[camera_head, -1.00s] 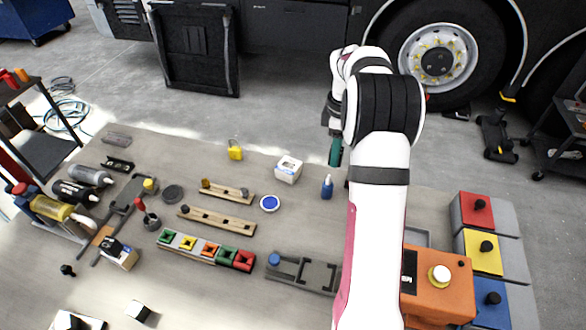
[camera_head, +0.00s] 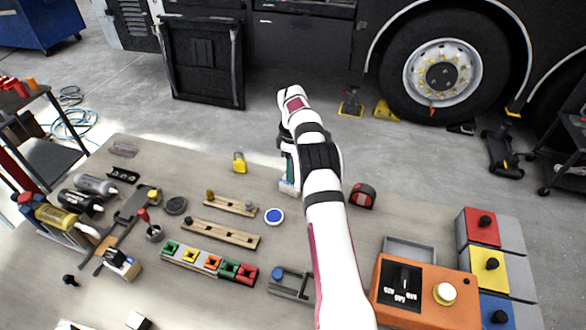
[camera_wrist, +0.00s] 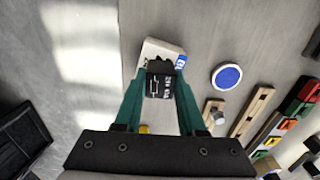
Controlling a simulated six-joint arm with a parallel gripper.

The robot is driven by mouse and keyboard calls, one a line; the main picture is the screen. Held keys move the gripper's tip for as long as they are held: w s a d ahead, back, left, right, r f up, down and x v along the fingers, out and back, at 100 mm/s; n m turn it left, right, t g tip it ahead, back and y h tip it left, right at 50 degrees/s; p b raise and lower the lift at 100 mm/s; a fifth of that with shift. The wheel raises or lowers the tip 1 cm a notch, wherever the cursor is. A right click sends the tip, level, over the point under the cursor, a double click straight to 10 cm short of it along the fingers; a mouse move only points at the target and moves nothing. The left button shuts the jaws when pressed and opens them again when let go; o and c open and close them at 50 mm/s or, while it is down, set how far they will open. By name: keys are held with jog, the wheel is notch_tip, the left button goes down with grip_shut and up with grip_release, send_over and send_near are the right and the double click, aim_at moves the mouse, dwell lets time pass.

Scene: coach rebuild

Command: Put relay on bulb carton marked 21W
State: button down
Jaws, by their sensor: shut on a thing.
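My gripper (camera_wrist: 162,76) is shut on the relay (camera_wrist: 160,86), a small black block with white print on its face, held between the two teal fingers. In the wrist view a white carton (camera_wrist: 152,48) with a blue patch lies just beyond the relay and is partly covered by it. I cannot tell whether the relay touches the carton, and I cannot read the carton's marking. In the head view my gripper (camera_head: 289,170) is over the carton (camera_head: 287,187), which is mostly hidden behind my arm; the relay is hidden there.
A round blue-and-white dish (camera_head: 274,216) and a wooden rail (camera_head: 231,204) are close to the carton. A yellow padlock (camera_head: 239,163) stands to its left, and a red-and-black tape measure (camera_head: 362,195) to the right. An orange box (camera_head: 425,290) stands at the front right.

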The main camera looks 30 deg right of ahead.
jog(key=shift+f, duration=0.1)
jog(key=c, duration=0.5)
grip_release()
notch_tip(320, 180, up, 12)
jog(key=r, duration=0.1)
jog(key=s+a+r+m, duration=0.4)
jog(key=s+a+r, duration=0.2)
jog(key=a+r, duration=0.2)
jog(key=s+a+r+m+y, duration=0.1)
jog(key=s+a+r+m, duration=0.25)
jog(key=s+a, duration=0.7)
jog(key=s+a+f+m, duration=0.2)
jog(key=s+f+m, duration=0.1)
jog(key=s, duration=0.8)
jog(key=s+a+f+m, duration=0.3)
jog(key=s+f+m, duration=0.1)
jog(key=s, duration=0.8)
jog(key=shift+s+f+y, duration=0.2)
jog(key=shift+f+y, duration=0.2)
jog(key=shift+f, duration=0.05)
